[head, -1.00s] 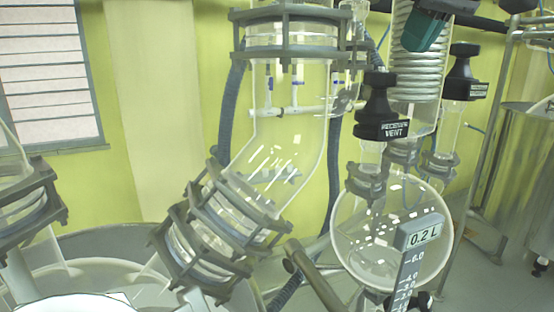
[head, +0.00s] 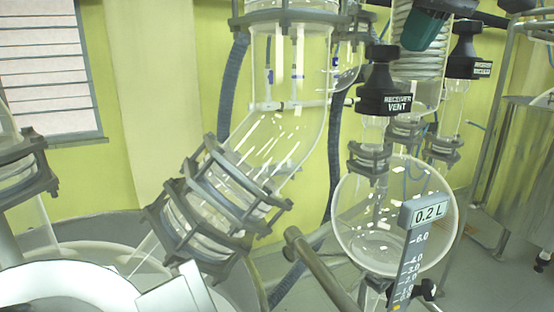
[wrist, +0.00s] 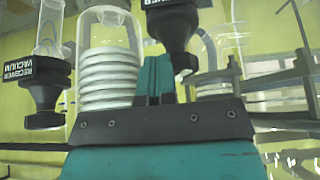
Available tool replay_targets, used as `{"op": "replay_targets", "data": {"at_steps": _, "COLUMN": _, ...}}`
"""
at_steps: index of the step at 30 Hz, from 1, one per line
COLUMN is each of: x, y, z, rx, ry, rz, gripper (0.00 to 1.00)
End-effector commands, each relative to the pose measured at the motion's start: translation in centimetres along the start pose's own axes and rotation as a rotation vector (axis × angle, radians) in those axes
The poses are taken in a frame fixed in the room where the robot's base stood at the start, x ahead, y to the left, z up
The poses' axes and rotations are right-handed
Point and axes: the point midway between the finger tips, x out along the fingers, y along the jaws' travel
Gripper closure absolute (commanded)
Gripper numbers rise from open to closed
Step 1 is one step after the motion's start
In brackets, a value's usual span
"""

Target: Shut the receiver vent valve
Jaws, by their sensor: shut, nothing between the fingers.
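The receiver vent valve (head: 383,98) is a black knob with a narrow upright top and a white-lettered label. It stands on a glass neck above the round receiver flask (head: 350,235). The wrist picture is upside down; there the vent knob (wrist: 172,28) hangs at the top, just right of my fingers. I cannot tell whether the valve is open.
A similar black knob, labelled receiver vacuum (head: 468,55), stands to the right; it also shows in the wrist view (wrist: 42,85). A glass coil condenser (wrist: 108,80) is between the knobs. A clamped glass elbow (head: 275,145) is to the left, and a tag reading 0.2 L (head: 428,214) fronts the flask.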

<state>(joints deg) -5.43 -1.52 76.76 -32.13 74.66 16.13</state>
Motion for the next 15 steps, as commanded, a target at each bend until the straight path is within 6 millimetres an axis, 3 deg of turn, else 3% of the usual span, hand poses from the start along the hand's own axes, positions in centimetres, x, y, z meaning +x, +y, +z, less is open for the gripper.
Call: {"op": "replay_targets", "data": {"at_steps": 15, "x": 0.6, "y": -1.1, "z": 0.6, "rx": -0.004, "ry": -0.02, "rz": -0.004, "gripper": 1.0}}
